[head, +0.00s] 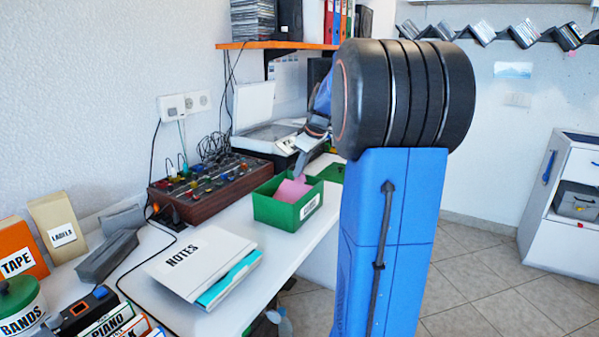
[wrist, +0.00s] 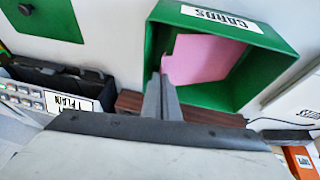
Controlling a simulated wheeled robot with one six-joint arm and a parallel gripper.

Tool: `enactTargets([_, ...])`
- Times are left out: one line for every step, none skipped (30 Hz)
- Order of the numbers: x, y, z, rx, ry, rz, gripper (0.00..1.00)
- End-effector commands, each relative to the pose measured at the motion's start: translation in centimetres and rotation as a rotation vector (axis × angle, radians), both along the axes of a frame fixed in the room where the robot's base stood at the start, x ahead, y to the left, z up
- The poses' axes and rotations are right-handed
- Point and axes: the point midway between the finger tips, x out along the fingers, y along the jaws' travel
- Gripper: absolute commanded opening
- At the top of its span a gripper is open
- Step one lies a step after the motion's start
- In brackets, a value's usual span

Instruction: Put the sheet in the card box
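The card box is an open green box (wrist: 258,83) with a white CARDS label. In the head view, this green box (head: 270,212) stands on the white desk. The sheet is pink and lies largely inside the box walls in the wrist view (wrist: 208,58); it also shows in the head view (head: 290,190). My gripper (wrist: 162,80) has its fingers close together at the sheet's lower left edge and appears shut on it. In the head view, my gripper (head: 303,160) is just above the box. The exact contact at the fingertips is too small to see clearly.
A brown control panel (head: 205,188) with coloured knobs stands left of the box, and a scanner (head: 262,138) behind it. A NOTES folder (head: 200,260) lies in front. A green piece (head: 332,172) is right of the box. My blue column blocks the desk's right side.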

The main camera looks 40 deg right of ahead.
Motion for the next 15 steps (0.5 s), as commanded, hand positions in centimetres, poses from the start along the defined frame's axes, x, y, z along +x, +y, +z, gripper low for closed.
enactTargets([-0.06,0.05,-0.6,0.001,0.002,0.001,0.0])
enactTargets([-0.05,0.03,-0.77,0.001,0.001,0.0,0.0])
enactTargets([-0.03,0.02,-0.86,-0.001,0.001,0.001,0.0])
enactTargets([-0.02,0.01,-0.87,0.0,0.0,0.001,0.0])
enactTargets([-0.02,0.01,-0.84,0.0,0.0,0.001,0.0])
enactTargets([-0.02,0.01,-0.82,0.0,0.0,0.001,0.0])
enactTargets([-0.02,0.01,-0.82,0.0,0.0,0.001,0.0])
enactTargets([-0.03,0.01,-0.81,0.0,0.0,0.001,0.0])
enactTargets([-0.02,0.01,-0.82,0.0,0.0,0.001,0.0])
enactTargets([-0.02,0.01,-0.84,0.0,0.0,0.001,0.0])
enactTargets([-0.02,0.02,-0.9,0.0,0.0,0.001,0.0])
enactTargets([-0.02,0.02,-1.0,0.0,0.0,0.001,0.0])
enactTargets([-0.02,0.01,-1.03,0.0,0.0,0.001,0.03])
enactTargets([-0.01,0.01,-0.99,0.0,0.0,0.001,0.1])
enactTargets([-0.01,0.01,-0.99,0.0,0.0,0.001,0.2])
